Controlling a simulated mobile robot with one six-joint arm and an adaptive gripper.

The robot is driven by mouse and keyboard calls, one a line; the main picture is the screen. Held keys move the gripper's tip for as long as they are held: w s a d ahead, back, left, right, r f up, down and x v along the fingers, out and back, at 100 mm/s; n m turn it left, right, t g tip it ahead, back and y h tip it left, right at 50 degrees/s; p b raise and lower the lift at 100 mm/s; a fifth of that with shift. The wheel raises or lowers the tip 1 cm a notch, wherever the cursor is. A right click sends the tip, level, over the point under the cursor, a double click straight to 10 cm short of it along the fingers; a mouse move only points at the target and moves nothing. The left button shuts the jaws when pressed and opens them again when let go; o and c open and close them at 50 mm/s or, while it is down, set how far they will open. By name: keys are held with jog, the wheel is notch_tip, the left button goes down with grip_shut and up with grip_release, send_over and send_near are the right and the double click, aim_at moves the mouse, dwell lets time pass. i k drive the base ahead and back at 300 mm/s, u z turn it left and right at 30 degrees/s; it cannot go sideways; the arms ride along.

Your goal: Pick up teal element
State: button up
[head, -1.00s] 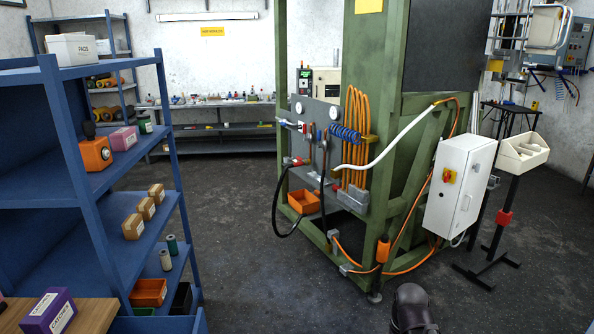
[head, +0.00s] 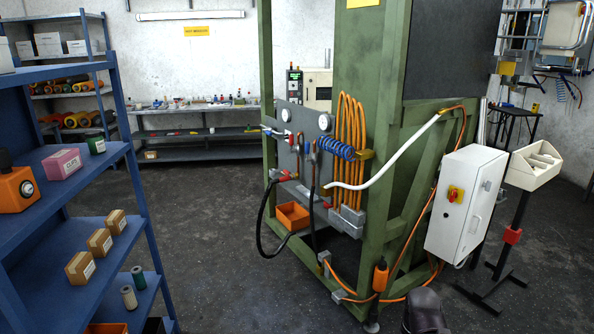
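A small teal-green cylinder (head: 138,277) stands upright on the lower shelf of the blue rack at the left in the head view. A pale grey cylinder (head: 128,297) stands just in front of it, to its left. My gripper's fingers do not show in the head view, so I see no contact with the teal cylinder.
The blue rack (head: 146,212) also holds small cardboard boxes (head: 100,242), a pink box (head: 62,163) and an orange box (head: 17,189). A green machine frame (head: 355,60) with hoses and a white cabinet (head: 465,205) stand right of centre. Dark floor (head: 215,240) between rack and machine is clear.

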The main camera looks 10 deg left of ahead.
aim_at(139, 276)
jog(key=u, duration=0.1)
jog(key=i, duration=1.6)
jog(key=u, duration=0.55)
jog(key=i, duration=0.8)
jog(key=u, duration=0.85)
jog(key=i, duration=1.1)
jog(key=u, duration=0.4)
